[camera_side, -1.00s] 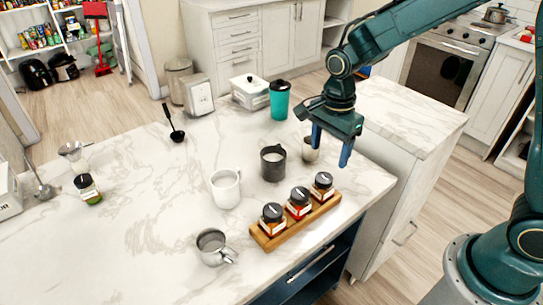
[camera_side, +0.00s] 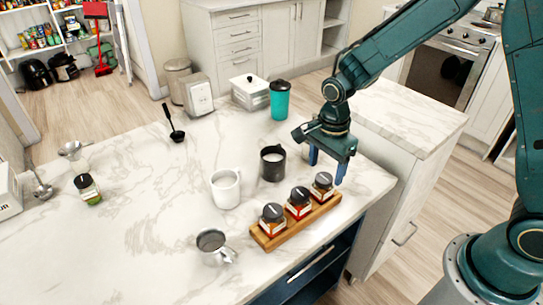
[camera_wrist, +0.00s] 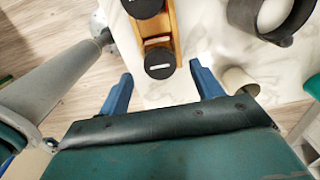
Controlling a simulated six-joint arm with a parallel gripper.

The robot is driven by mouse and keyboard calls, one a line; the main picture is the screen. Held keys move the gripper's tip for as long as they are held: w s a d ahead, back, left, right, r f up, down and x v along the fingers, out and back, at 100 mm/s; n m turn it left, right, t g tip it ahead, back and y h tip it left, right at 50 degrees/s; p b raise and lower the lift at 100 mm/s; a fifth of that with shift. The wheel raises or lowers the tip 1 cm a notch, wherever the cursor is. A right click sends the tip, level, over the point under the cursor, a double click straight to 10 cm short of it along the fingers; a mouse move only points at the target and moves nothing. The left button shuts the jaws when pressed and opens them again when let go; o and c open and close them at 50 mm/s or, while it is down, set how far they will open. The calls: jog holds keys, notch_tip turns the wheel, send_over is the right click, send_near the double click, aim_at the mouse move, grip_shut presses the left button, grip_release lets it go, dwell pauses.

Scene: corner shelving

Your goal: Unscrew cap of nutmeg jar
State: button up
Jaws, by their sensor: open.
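Three small spice jars with dark caps stand upright in a row on a wooden rack (camera_side: 270,246) near the counter edge: a near jar (camera_side: 272,221), a middle jar (camera_side: 299,205) and a far jar (camera_side: 321,189). Their labels are too small to read, so I cannot tell which is nutmeg. My gripper (camera_side: 328,168) is open, with blue fingers pointing down above and just behind the far jar. In the wrist view, one dark cap (camera_wrist: 160,63) shows between and slightly beyond the fingertips (camera_wrist: 160,70). Another cap (camera_wrist: 142,7) is partly cut off at the top.
A dark mug (camera_side: 272,168) and a white mug (camera_side: 225,190) stand left of the rack. A metal cup (camera_side: 213,250) is nearer. A small beige cup (camera_wrist: 238,82) is beside one finger. A teal tumbler (camera_side: 280,100) stands farther back.

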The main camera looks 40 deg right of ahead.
jog(key=shift+f, duration=1.35)
jog(key=c, duration=1)
jog(key=shift+n, duration=2.3)
